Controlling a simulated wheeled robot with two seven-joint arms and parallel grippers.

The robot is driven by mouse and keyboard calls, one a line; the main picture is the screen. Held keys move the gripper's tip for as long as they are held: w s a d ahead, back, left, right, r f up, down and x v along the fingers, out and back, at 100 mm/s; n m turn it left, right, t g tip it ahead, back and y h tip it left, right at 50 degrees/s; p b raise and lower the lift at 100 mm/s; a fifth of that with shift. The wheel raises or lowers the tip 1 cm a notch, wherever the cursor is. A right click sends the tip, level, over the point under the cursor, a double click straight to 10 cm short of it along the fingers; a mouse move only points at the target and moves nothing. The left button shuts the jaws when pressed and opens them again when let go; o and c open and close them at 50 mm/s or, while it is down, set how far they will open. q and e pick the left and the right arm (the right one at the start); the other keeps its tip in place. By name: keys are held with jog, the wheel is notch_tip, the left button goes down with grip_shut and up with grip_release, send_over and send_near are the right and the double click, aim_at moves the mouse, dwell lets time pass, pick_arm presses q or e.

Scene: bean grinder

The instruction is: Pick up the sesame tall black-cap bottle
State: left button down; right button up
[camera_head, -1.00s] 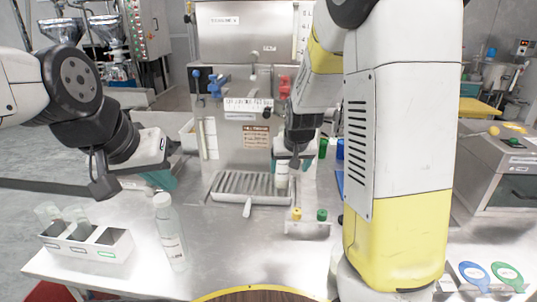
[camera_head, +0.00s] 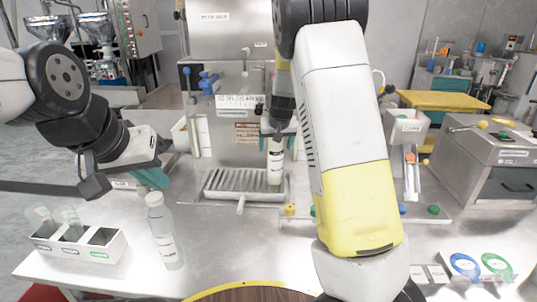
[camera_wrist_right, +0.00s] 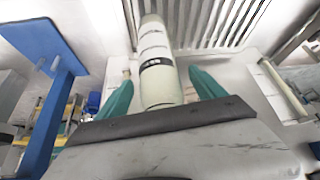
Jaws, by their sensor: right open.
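A tall pale bottle (camera_head: 275,163) with a printed label stands upright by the right end of the drip tray in the head view. Its top is hidden by my right gripper (camera_head: 277,138), so I cannot see the cap colour. In the right wrist view the bottle (camera_wrist_right: 157,62) lies between the two teal fingers of my right gripper (camera_wrist_right: 160,78), with gaps on both sides. That gripper is open. My left gripper (camera_head: 153,175) hangs at the left, away from the bottle; its finger spacing is unclear.
A clear bottle (camera_head: 163,235) stands at the front left beside a white divided box (camera_head: 80,247). The slotted drip tray (camera_head: 242,185) lies at the machine's foot. A blue stand (camera_wrist_right: 45,50) shows left in the wrist view. The table between is clear.

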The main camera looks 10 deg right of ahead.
jog(key=shift+w+f, duration=0.1)
jog(key=shift+f, duration=0.25)
grip_shut()
jog(key=shift+r, duration=0.1)
